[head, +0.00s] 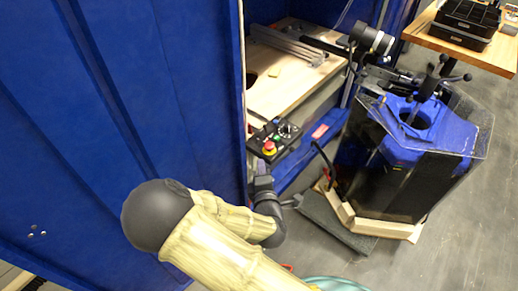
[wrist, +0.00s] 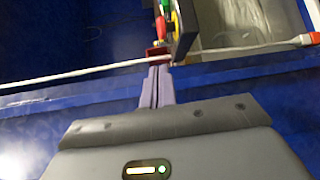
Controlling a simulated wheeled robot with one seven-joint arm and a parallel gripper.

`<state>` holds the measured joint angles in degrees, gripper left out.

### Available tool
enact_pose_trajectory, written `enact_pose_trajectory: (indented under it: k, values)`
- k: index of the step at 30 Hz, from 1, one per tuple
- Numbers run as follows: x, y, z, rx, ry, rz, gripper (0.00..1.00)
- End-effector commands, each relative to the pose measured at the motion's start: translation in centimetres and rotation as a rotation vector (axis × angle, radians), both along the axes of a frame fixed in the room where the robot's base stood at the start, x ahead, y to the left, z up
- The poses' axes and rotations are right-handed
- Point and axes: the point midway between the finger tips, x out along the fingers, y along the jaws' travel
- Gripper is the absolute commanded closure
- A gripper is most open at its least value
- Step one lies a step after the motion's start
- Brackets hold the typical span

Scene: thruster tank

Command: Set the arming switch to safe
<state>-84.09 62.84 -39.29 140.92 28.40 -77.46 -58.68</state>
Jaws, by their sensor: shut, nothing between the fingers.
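A dark control box (head: 287,131) stands in the middle of the head view, with a red mushroom button (head: 269,146) on a yellow base and several small knobs. I cannot tell which control is the arming switch. My gripper (head: 263,164) is just in front of the box's near edge, partly hidden by my arm. In the wrist view my gripper (wrist: 157,70) has its purple fingers together and empty. Beyond their tips are a small dark red part (wrist: 157,52) and the red button (wrist: 160,28). I cannot tell if the fingertips touch anything.
A blue wall panel (head: 120,90) rises at the left, close to my arm. A wooden bench top (head: 285,90) lies behind the box. A dark tank (head: 390,170) with a blue top stands at the right. A white cable (wrist: 80,73) crosses near the fingertips.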

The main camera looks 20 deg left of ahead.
Motion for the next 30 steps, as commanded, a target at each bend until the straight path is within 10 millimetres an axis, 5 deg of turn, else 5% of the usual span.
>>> enact_pose_trajectory:
  k: [15, 30]
  values:
    - [8.0, 3.4, -0.9, 0.001, -0.001, 0.000, 1.00]
    - [8.9, 3.8, -1.0, -0.001, 0.001, 0.000, 1.00]
